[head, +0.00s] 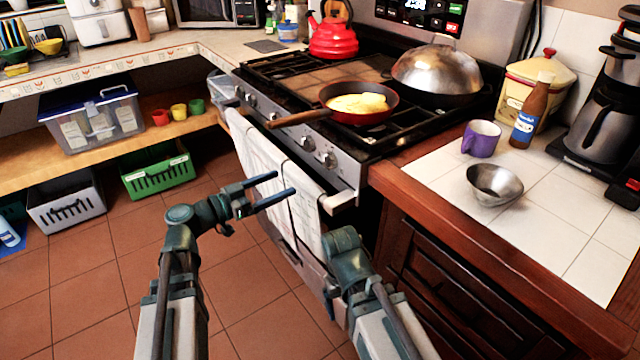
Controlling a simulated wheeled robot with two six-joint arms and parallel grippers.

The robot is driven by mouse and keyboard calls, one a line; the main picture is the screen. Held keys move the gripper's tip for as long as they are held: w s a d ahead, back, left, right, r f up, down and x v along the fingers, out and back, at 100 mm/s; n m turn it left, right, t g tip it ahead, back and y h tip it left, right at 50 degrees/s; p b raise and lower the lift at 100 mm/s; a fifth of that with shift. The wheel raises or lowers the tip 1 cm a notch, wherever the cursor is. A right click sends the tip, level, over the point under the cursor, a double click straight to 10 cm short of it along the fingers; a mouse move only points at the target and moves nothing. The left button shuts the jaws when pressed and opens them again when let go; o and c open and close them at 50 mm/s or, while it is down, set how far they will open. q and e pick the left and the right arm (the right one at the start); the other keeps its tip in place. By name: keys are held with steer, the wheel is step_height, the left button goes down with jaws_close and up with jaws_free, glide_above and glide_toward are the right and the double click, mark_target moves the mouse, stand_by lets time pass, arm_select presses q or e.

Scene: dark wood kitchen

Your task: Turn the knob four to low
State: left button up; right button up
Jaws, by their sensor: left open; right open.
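The stove's front panel (290,128) carries a row of round silver knobs, running from the far left end to a knob (328,160) at the near right end. Another knob (308,143) sits just left of it. No numbers can be read, so I cannot tell which is knob four or its setting. My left gripper (284,188) is open and empty, its two fingers spread in front of the white towel, below and apart from the knobs. My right gripper (336,280) is low in front of the oven, right of the left one; its fingers are mostly hidden by its own wrist.
White towels (262,165) hang on the oven handle (340,200) below the knobs. A red pan (385,112) with food has its wooden handle (298,118) jutting over the front edge. A red kettle (333,40) and metal dome (436,68) stand behind.

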mark_target(324, 164)
arm_select(q)
steer(key=x, duration=1.3)
steer(key=shift+w+d+r, duration=0.15)
steer(key=shift+w+d, duration=0.1)
steer(key=shift+w, duration=0.05)
steer(key=shift+c, duration=0.4)
steer(key=c, duration=1.3)
